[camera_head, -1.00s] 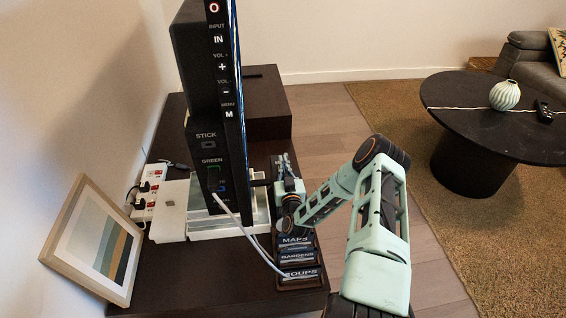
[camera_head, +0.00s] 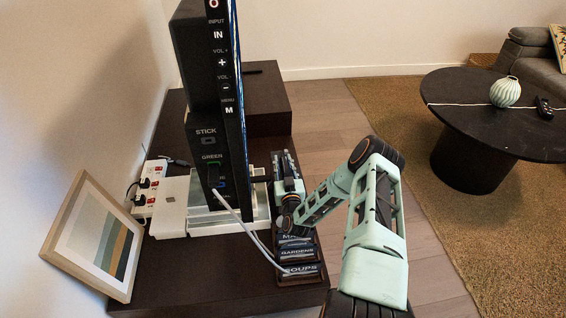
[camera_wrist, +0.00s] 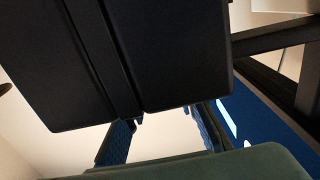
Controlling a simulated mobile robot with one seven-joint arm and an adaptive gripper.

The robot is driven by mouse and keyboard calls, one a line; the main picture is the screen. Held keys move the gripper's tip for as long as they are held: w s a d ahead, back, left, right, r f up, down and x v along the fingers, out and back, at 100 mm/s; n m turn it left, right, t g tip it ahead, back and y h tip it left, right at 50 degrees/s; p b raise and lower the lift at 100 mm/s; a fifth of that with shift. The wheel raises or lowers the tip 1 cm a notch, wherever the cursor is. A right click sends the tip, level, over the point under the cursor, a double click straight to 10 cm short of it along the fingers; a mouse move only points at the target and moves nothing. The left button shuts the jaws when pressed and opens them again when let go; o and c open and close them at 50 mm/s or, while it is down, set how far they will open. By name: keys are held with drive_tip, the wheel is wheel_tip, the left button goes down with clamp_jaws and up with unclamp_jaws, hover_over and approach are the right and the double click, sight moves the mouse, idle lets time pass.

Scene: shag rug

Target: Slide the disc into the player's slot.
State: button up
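My gripper (camera_head: 289,185) is low beside the screen side of the television, above the far end of a row of labelled dark cases (camera_head: 298,253). In the wrist view its two blue finger pads (camera_wrist: 163,130) stand apart, with pale wall showing between them. Their tips meet the lower edge of a large black ridged box (camera_wrist: 150,60); I cannot tell whether they touch it. I cannot make out the disc or the player's slot in either view. My arm hides part of the far case labels.
The television (camera_head: 228,100) stands on the dark cabinet (camera_head: 200,275), with a white cable (camera_head: 240,222) hanging toward the cases. A white box (camera_head: 173,207), a power strip (camera_head: 152,185) and a framed picture (camera_head: 95,240) are at left. Open floor lies right, before a round table (camera_head: 465,115).

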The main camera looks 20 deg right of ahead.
drive_tip(key=shift+r, duration=0.15)
wheel_tip(320, 180, up, 10)
drive_tip(key=shift+f, duration=0.15)
idle(0.4)
idle(0.4)
